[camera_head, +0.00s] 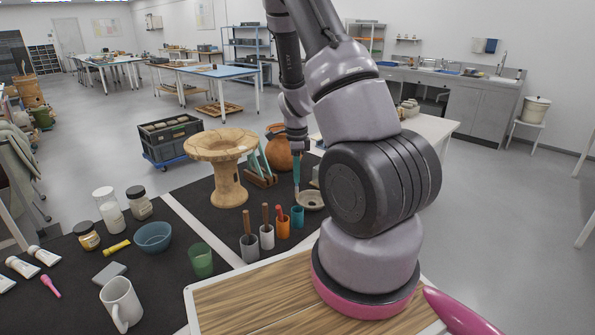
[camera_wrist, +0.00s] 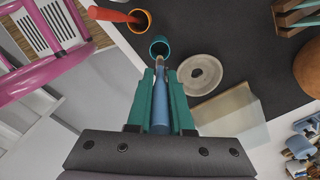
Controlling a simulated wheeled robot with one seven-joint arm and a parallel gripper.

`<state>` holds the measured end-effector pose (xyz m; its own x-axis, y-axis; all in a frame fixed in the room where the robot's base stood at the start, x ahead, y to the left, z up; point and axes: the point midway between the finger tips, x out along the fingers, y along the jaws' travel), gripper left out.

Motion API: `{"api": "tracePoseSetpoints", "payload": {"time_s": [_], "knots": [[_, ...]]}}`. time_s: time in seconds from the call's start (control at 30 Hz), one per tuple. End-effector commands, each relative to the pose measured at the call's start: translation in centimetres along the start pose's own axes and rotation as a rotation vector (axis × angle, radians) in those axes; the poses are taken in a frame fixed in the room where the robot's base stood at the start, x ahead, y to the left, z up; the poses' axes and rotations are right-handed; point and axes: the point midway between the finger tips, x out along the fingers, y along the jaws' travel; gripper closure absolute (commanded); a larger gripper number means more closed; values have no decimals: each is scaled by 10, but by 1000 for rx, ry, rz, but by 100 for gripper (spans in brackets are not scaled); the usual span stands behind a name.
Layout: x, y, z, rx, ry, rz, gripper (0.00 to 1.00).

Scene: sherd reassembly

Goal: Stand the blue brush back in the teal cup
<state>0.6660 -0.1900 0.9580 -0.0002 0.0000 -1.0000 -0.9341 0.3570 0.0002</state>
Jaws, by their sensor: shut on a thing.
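The blue brush (camera_wrist: 160,105) is held lengthwise between the teal fingers of my gripper (camera_wrist: 161,78) in the wrist view. Its far end points at the mouth of the teal cup (camera_wrist: 159,44). In the head view my gripper (camera_head: 296,165) is above the teal cup (camera_head: 297,217), with the brush hanging roughly upright below it. The cup stands upright on the black mat.
An orange cup (camera_head: 283,228) with a red-handled tool stands just left of the teal cup. White (camera_head: 267,237) and grey (camera_head: 249,247) cups with brown-handled tools follow. A pale ring-shaped disc (camera_wrist: 200,74) lies close on the other side. A wooden rack (camera_head: 262,178) stands behind.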

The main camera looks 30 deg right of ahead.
Motion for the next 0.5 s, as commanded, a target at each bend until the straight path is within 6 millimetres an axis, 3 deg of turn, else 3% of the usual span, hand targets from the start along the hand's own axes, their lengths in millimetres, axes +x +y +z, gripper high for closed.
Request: {"api": "tracePoseSetpoints", "payload": {"time_s": [0.5], "knots": [[42, 0, -1, 1, 0, 1, 100]]}}
